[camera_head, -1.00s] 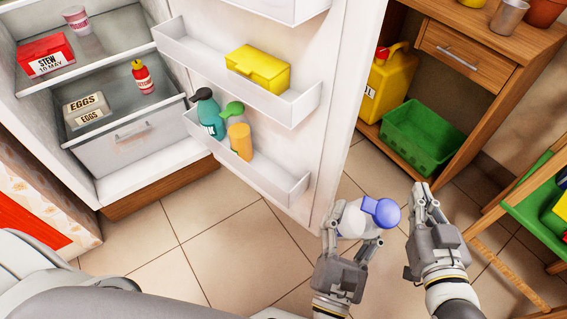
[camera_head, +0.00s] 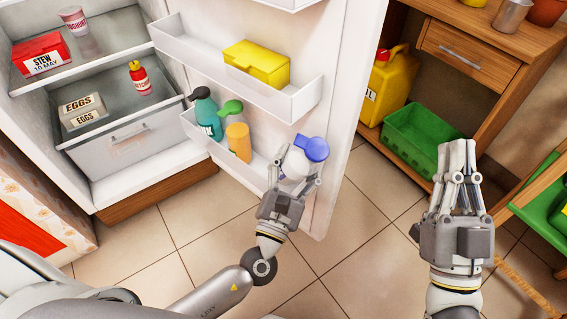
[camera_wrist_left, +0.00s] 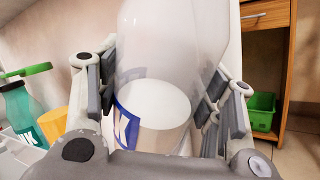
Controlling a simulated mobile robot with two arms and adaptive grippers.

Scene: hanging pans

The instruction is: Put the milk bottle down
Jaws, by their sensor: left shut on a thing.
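The milk bottle (camera_head: 294,163) is white and translucent with a blue cap. My left gripper (camera_head: 291,178) is shut on it, at the right end of the fridge door's lower shelf (camera_head: 246,176). In the left wrist view the bottle (camera_wrist_left: 165,60) stands between the fingers (camera_wrist_left: 165,95), with milk in its lower part and a blue label. From the head view I cannot tell whether its base touches the shelf. My right gripper (camera_head: 458,160) is at the right, in front of the green crate, with its fingers close together and nothing visible in them.
The lower door shelf also holds a teal bottle (camera_head: 207,118) and an orange bottle with a green cap (camera_head: 239,141). A yellow box (camera_head: 257,62) sits on the shelf above. A green crate (camera_head: 420,138) and yellow canister (camera_head: 388,85) stand under the wooden table.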

